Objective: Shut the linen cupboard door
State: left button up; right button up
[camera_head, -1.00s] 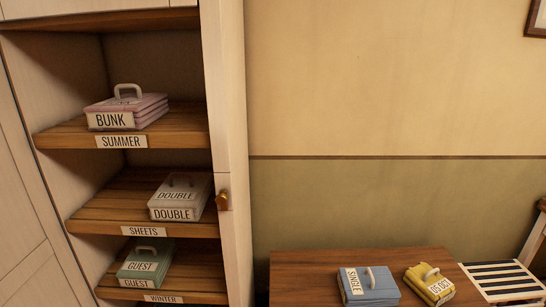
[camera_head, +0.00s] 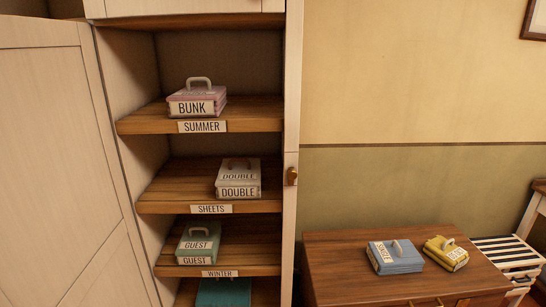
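The linen cupboard (camera_head: 290,95) stands open, with its shelves facing me. Its pale panelled door (camera_head: 62,165) is swung out to the left and fills the left side of the view. A small brown knob or catch (camera_head: 292,176) sits on the cupboard's right-hand frame. Inside, a pink BUNK bundle (camera_head: 196,100) is on the SUMMER shelf, a beige DOUBLE bundle (camera_head: 238,179) on the SHEETS shelf and a green GUEST bundle (camera_head: 198,243) on the WINTER shelf. Neither of my grippers is in view.
A brown wooden chest (camera_head: 345,268) stands to the right of the cupboard, with a blue bundle (camera_head: 395,257) and a yellow bundle (camera_head: 446,253) on top. A slatted seat or rack (camera_head: 508,252) is at far right. A teal item (camera_head: 224,292) lies below the WINTER shelf.

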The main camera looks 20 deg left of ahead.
aim_at(69, 237)
jog(key=k+j, duration=0.15)
jog(key=j, duration=0.15)
jog(key=k+j, duration=0.15)
jog(key=j, duration=0.2)
jog(key=k+j, duration=0.15)
jog(key=j, duration=0.15)
jog(key=k+j, duration=0.1)
jog(key=j, duration=0.45)
jog(key=j+u, duration=0.1)
jog(key=j, duration=1.45)
